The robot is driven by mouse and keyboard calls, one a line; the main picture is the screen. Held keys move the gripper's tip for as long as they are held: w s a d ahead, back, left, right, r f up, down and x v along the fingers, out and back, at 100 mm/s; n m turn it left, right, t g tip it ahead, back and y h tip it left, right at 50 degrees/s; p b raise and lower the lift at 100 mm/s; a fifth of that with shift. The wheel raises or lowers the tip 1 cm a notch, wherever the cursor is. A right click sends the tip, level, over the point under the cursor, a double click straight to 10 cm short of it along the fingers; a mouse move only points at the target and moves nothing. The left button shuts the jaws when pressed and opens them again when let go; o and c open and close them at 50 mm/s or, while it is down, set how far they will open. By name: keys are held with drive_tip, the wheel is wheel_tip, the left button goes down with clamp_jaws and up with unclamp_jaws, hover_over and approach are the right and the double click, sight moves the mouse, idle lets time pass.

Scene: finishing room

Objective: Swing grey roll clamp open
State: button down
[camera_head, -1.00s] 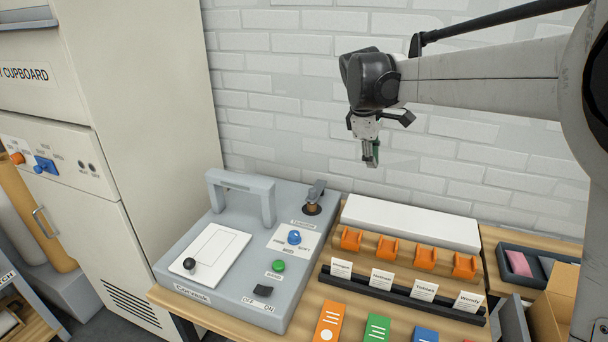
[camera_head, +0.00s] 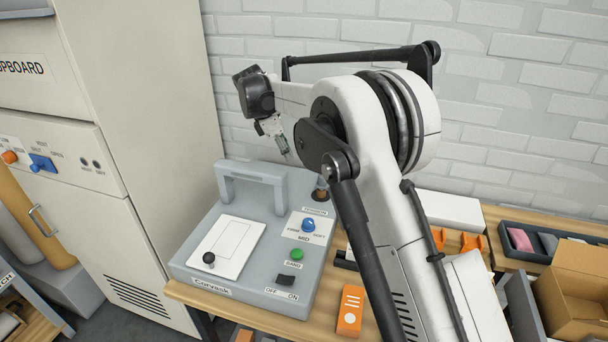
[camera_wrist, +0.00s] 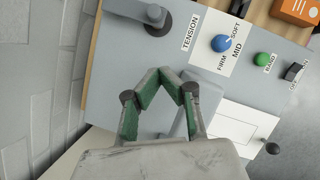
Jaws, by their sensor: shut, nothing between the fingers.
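Part of the arch seems hidden behind the fingers there.
A green button (camera_head: 296,254), a black switch (camera_head: 285,280) and a black-knobbed white plate (camera_head: 240,245) are on top. A tall cupboard (camera_head: 150,130) is left; a brick wall is behind.

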drive_tip(key=shift+f, duration=0.1)
idle(0.3)
drive_tip(key=p+x, duration=0.1)
drive_tip(key=x, duration=0.9)
drive_tip(key=shift+f, duration=0.1)
drive_tip(key=d, duration=0.1)
drive_tip(key=d+p, duration=0.1)
drive_tip(key=shift+w+d, duration=0.25)
drive_tip(key=shift+w, duration=0.05)
drive_tip(key=shift+w+d, duration=0.15)
drive_tip(key=shift+d, duration=0.5)
